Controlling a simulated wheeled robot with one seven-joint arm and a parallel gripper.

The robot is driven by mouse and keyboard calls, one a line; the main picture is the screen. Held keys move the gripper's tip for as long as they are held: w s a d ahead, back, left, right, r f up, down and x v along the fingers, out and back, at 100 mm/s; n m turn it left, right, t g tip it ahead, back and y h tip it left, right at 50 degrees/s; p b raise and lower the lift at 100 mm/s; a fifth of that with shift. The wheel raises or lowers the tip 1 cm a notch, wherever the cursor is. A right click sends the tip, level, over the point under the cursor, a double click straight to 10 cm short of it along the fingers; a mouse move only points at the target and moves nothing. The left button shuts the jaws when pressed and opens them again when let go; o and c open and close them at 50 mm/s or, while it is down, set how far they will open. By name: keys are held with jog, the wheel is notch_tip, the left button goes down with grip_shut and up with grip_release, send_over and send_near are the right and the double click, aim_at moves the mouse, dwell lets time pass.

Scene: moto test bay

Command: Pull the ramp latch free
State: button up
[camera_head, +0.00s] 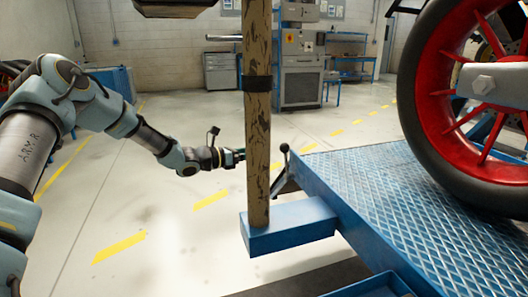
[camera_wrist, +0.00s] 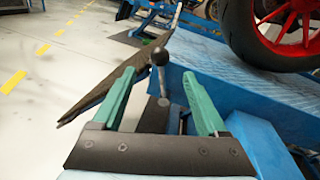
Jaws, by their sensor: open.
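The ramp latch (camera_head: 281,171) is a short lever with a black ball knob, standing at the near left corner of the blue lift platform (camera_head: 395,185). In the wrist view the latch knob (camera_wrist: 160,57) and its grey stem show upright between and a little beyond the fingers. My gripper (camera_wrist: 159,74) is open, with green fingers on either side of the lever and nothing clasped. In the head view my gripper (camera_head: 239,155) is left of the lever, its tips partly hidden by the post. I cannot tell whether a finger touches the lever.
A worn wooden post (camera_head: 258,120) stands in a blue bracket (camera_head: 288,228) in front of the gripper. A red-rimmed wheel (camera_head: 465,100) rests on the platform. A long dark flat piece (camera_wrist: 105,88) extends left of the lever. The floor at left is open.

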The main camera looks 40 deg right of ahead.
aim_at(285, 146)
jog(key=shift+c, duration=0.4)
